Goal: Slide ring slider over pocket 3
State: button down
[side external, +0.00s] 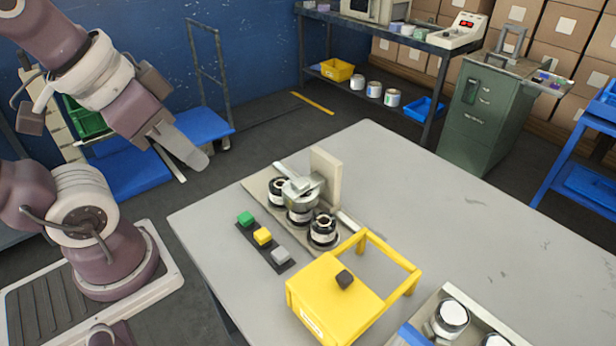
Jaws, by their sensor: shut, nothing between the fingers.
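The metallic ring slider (302,187) sits over the middle of three round pockets on a beige base plate (258,186) on the table. Black-and-white round pockets show at the back left (277,190) and the front right (323,230); the middle one (300,214) is partly hidden under the slider. I see no readable numbers on the pockets. My gripper (190,170) is shut and empty, up at the left, clear of the slider and short of the table.
A beige upright block (326,172) stands behind the slider. A strip with green, yellow and grey blocks (263,236) lies in front. A yellow box with a raised frame (335,298) stands close at the front right. The table's right side is clear.

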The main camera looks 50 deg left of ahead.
aim_at(325, 168)
dwell(0.4)
